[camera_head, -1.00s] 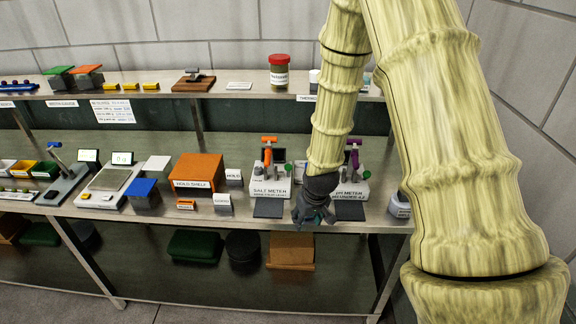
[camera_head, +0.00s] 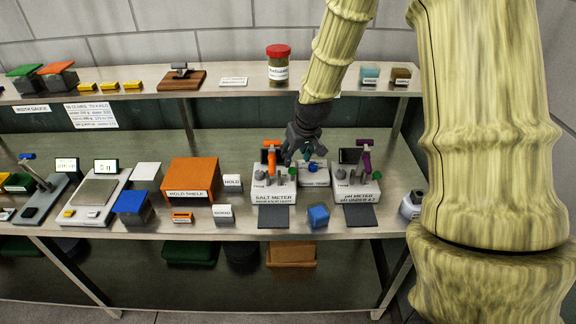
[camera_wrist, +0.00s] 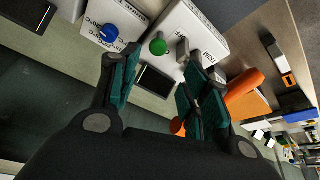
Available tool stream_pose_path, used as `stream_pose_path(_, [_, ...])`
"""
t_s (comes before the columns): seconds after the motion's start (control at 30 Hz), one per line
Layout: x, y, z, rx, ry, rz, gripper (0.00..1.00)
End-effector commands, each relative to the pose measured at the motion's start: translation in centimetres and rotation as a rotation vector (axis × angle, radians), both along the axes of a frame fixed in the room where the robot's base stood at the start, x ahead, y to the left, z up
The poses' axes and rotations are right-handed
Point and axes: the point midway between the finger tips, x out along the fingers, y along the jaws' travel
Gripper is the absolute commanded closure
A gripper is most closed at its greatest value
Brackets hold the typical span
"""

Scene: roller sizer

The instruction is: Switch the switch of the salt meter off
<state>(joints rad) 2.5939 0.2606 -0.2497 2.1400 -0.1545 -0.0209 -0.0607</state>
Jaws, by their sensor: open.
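The salt meter (camera_head: 274,197) is a white labelled box on the lower bench, with an orange-handled part (camera_head: 270,150), a green knob (camera_head: 292,172) and a dark pad in front. In the wrist view, the salt meter's white body (camera_wrist: 212,28) is at the upper middle, with its green knob (camera_wrist: 158,46) and a grey upright piece (camera_wrist: 183,50), possibly the switch. My gripper (camera_head: 294,158) is open and empty, pointing down over the back right part of the meter. Its dark green fingers (camera_wrist: 163,62) frame the knob side in the wrist view. Contact cannot be told.
The pH meter (camera_head: 358,192) stands to the right. A small white device with a blue knob (camera_head: 315,175) stands between and behind the meters. A blue cube (camera_head: 318,215) lies in front. An orange box (camera_head: 192,182) is to the left. The upper shelf (camera_head: 228,91) runs behind.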

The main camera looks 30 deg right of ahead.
Motion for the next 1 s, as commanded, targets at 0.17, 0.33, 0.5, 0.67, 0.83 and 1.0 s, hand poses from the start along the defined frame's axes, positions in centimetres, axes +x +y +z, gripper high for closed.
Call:
stream_pose_path(0.17, [0.1,-0.6,-1.2,0.001,0.004,-0.009,0.54])
stream_pose_path(0.33, [0.7,-0.8,-2.7,0.001,0.003,-0.011,0.54])
stream_pose_path(0.5, [1.3,-0.8,-4.3,0.001,0.003,-0.009,0.54])
stream_pose_path(0.67, [2.0,-0.8,-5.6,0.0,0.002,-0.008,0.54])
stream_pose_path(0.83, [2.6,-0.8,-7.1,0.0,0.003,-0.006,0.54])
stream_pose_path(1.0, [3.2,-0.9,-8.4,0.0,0.002,-0.005,0.54])
